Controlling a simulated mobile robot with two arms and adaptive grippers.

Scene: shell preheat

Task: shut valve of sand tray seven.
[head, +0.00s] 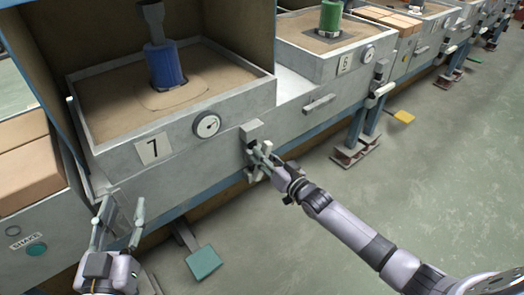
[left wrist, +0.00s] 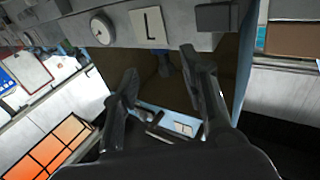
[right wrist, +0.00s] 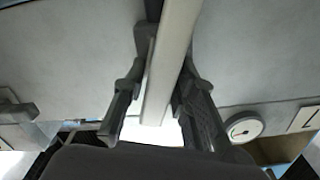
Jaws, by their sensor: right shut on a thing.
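Sand tray seven (head: 240,98) is a grey box of sand marked with a 7 plate (head: 153,148), with a dial gauge (head: 207,125) on its front. Its valve (head: 251,131) sits on the front face, right of the gauge. My right gripper (head: 258,163) is shut on the valve's pale lever (right wrist: 167,65), which passes between the fingers in the right wrist view (right wrist: 155,95). The gripper hides much of the lever in the head view. My left gripper (head: 119,222) is open and empty, low in front of the tray's left corner; the left wrist view (left wrist: 160,95) shows its fingers apart.
A blue cylinder (head: 165,66) stands in the sand. Tray six (head: 340,62), with a green cylinder (head: 331,16), is to the right. A teal pedal (head: 203,262) is near the floor below tray seven. The floor at right is clear.

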